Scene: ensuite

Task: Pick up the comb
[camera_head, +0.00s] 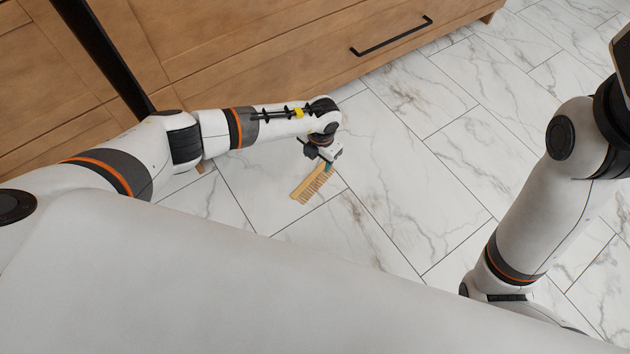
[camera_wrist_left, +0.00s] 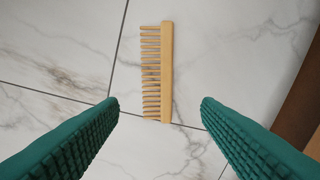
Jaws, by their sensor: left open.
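The comb (camera_head: 311,183) is light wooden with a row of teeth and lies flat on the marble-tiled floor. In the left wrist view the comb (camera_wrist_left: 167,72) lies upper centre, its spine to the right and its teeth pointing left. My left gripper (camera_head: 328,163) is over the comb's upper end in the head view and hides part of it. In the left wrist view its green ridged fingers (camera_wrist_left: 160,104) are wide apart, with the comb's near end showing between them and nothing gripped. My right arm shows at the right, but its gripper is out of the picture.
A wooden cabinet (camera_head: 270,45) with a black drawer handle (camera_head: 392,38) stands along the back, behind my left arm. A brown edge (camera_wrist_left: 300,100) shows at the right of the left wrist view. The marble floor (camera_head: 420,180) to the right of the comb is clear.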

